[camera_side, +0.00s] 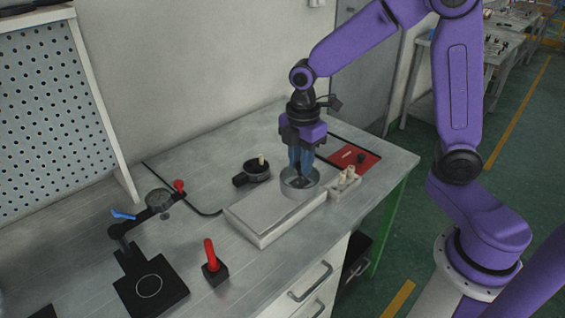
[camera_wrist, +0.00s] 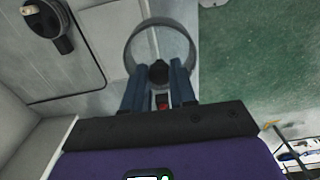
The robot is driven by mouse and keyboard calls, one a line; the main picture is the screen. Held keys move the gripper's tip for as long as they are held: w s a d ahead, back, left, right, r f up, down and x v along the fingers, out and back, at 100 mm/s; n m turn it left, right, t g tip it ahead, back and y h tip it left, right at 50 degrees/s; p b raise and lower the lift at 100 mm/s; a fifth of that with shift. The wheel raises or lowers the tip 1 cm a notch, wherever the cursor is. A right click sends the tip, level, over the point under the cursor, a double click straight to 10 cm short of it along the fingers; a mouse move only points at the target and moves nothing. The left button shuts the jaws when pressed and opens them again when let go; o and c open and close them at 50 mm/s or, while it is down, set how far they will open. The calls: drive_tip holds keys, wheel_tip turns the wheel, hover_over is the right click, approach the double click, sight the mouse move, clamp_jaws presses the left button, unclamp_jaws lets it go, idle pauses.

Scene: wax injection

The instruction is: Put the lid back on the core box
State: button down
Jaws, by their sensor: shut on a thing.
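My gripper (camera_side: 300,172) points down over the front right part of the bench, its blue fingers closed on a small dark knob (camera_wrist: 158,72), seen at the fingertips in the wrist view. I take the knob to be part of the lid. A round grey ring-walled piece (camera_side: 291,191) surrounds the fingertips; its rim also shows in the wrist view (camera_wrist: 128,52). I cannot tell whether this ring is the lid itself or the core box below it. The fingers hide part of the knob, and any gap beneath it cannot be judged.
A long pale box (camera_side: 265,213) lies left of the ring. A pale block with pegs (camera_side: 344,181) stands close on the right. A dark round holder (camera_side: 252,174) is behind left, a red mat (camera_side: 357,157) behind right. A red-handled tool (camera_side: 212,262) stands front left.

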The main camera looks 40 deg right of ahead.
sight(314, 180)
drive_tip(key=s, duration=0.1)
drive_tip(key=s+r, duration=0.1)
drive_tip(key=s, duration=0.1)
drive_tip(key=shift+s+d+r, duration=0.3)
drive_tip(key=shift+s+r, duration=0.05)
drive_tip(key=shift+r, duration=0.05)
drive_tip(key=w+d+f, duration=0.1)
drive_tip(key=w+f, duration=0.1)
drive_tip(key=w, duration=1)
drive_tip(key=w+d+f, duration=0.1)
drive_tip(key=w+f, duration=0.1)
drive_tip(key=w, duration=1)
drive_tip(key=shift+w+d+f, duration=0.85)
drive_tip(key=shift+w+f, duration=0.1)
drive_tip(key=shift+f, duration=0.6)
drive_tip(key=shift+w+d+f, duration=0.9)
drive_tip(key=shift+f, duration=0.7)
drive_tip(key=shift+w+d+f, duration=0.85)
drive_tip(key=shift+w+f, duration=0.1)
drive_tip(key=shift+f, duration=0.6)
drive_tip(key=shift+f, duration=0.2)
drive_tip(key=shift+c, duration=1.8)
unclamp_jaws()
